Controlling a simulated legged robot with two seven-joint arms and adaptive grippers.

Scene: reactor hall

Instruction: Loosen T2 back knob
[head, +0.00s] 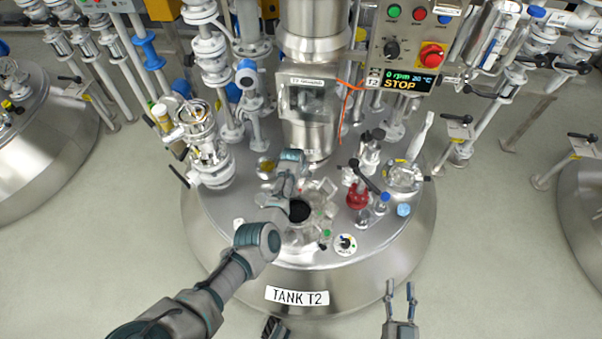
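Tank T2 (365,285) is a round steel vessel in the middle, with its name label (297,295) on the front. A small round hatch with a dark centre (299,211) sits on its lid, ringed by pale clamp parts (325,188). My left arm reaches in over the lid, and its wrist end (290,158) is at the back left of the hatch. It covers the hatch's back side, so the back knob cannot be made out. The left fingertips are not clear. My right gripper (400,290) is open and empty in front of the tank.
A control panel (412,45) reading STOP stands at the back right. A steel stirrer column (308,100) rises behind the hatch. A red valve (357,195) and glass fittings stand right of it, and a piped fitting (208,150) stands left. The floor in front is clear.

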